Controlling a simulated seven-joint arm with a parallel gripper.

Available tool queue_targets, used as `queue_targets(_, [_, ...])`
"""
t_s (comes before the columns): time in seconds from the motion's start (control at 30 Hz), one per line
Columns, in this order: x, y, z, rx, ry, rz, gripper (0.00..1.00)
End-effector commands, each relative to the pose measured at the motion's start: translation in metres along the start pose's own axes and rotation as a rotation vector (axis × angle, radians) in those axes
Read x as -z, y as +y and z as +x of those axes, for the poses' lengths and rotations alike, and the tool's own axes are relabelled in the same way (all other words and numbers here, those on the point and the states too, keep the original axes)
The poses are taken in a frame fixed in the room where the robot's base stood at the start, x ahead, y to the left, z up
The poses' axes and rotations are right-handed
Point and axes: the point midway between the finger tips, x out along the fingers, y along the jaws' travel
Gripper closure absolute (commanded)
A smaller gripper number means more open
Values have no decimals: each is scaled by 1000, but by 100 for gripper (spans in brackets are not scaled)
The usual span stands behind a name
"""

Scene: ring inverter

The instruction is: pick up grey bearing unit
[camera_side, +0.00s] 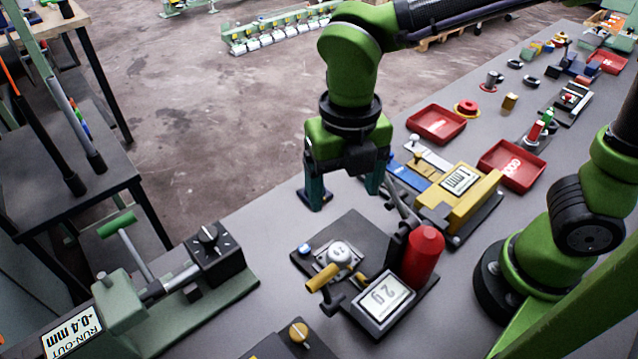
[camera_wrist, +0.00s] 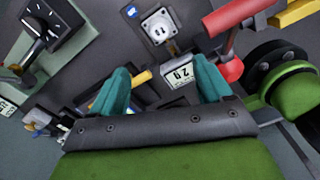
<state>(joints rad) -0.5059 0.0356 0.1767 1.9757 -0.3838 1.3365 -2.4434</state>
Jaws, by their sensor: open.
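The grey bearing unit (camera_side: 340,254), a round silvery housing on a squarish flange, sits on the dark plate (camera_side: 312,235) of a device with a "2 g" display (camera_side: 383,297). It also shows in the wrist view (camera_wrist: 159,27), at the top centre beyond my fingertips. My gripper (camera_side: 345,192) is open and empty, its teal fingers pointing down. It appears above and behind the bearing unit in the side view. In the wrist view, the gap between my fingers (camera_wrist: 161,78) shows part of a yellow handle and the display device, not the bearing unit.
A red cylinder (camera_side: 424,256) stands close to the right of the bearing unit, and a yellow handle (camera_side: 322,278) lies in front. A green run-out fixture (camera_side: 180,305) is at left. A yellow gauge block (camera_side: 462,200) and red trays (camera_side: 436,124) are behind right.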

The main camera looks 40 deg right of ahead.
Motion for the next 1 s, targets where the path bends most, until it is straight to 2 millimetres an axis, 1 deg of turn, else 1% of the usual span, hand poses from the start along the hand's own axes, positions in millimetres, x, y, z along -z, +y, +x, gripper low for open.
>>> queue_targets(0.2, [1, -2, 48, 6, 5, 3, 21])
queue_targets(0.4, [0, -1, 87, 3, 3, 4, 21])
queue_targets(0.5, [0, -1, 99, 1, 2, 6, 21])
queue_targets(0.67, [0, -1, 108, 0, 1, 6, 21])
queue_targets(0.77, [-1, -1, 120, 2, 3, 6, 21])
queue_targets(0.9, [-3, -1, 142, 2, 2, 7, 21])
queue_targets(1.0, [-3, -1, 153, 1, 2, 5, 21])
